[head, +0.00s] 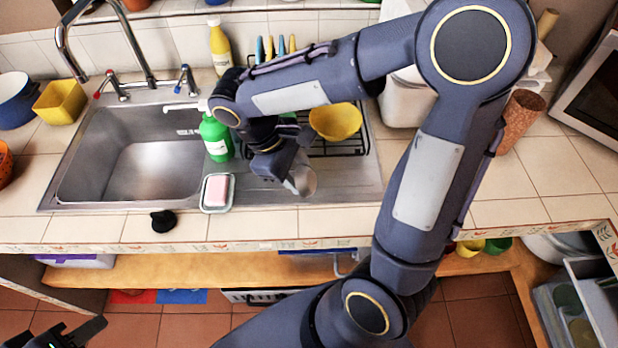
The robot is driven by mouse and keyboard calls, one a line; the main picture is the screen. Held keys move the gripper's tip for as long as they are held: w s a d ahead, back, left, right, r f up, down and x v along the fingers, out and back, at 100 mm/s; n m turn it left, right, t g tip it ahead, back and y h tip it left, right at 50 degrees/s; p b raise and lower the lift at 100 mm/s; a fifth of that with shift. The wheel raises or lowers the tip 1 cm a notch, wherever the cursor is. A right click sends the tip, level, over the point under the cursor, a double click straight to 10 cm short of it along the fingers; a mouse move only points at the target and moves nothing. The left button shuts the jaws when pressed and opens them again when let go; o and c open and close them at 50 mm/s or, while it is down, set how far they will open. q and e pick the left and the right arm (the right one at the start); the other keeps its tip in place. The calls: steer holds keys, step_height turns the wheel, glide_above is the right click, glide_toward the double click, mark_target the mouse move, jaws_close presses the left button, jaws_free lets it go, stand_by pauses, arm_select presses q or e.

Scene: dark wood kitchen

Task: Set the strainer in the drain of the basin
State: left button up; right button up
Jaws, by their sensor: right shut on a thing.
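The steel basin (150,165) is sunk in the tiled counter on the left, and its floor looks empty; I cannot make out the drain. My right gripper (290,175) is over the drainboard, right of the basin. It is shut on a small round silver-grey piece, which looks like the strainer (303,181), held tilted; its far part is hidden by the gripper. My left gripper (82,328) is low at the bottom left corner, below the counter's front edge, with its dark fingers apart and empty.
A green soap bottle (216,138) and a pink soap in a dish (217,192) stand between basin and gripper. A tall faucet (130,45) arches behind the basin. A yellow bowl (336,121) sits on the rack. A small black piece (163,221) lies on the front counter.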

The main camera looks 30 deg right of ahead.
mark_target(308, 174)
steer(key=d+f, duration=0.1)
steer(key=w+d+f, duration=0.1)
steer(key=f, duration=0.1)
steer(key=d+f, duration=0.1)
steer(key=f, duration=0.1)
steer(key=shift+w+d, duration=0.2)
steer(key=shift+w, duration=0.05)
steer(key=shift+f, duration=1.6)
steer(key=shift+w+f, duration=0.1)
steer(key=shift+f, duration=0.2)
steer(key=o, duration=1)
steer(key=shift+r, duration=0.15)
steer(key=shift+o, duration=0.2)
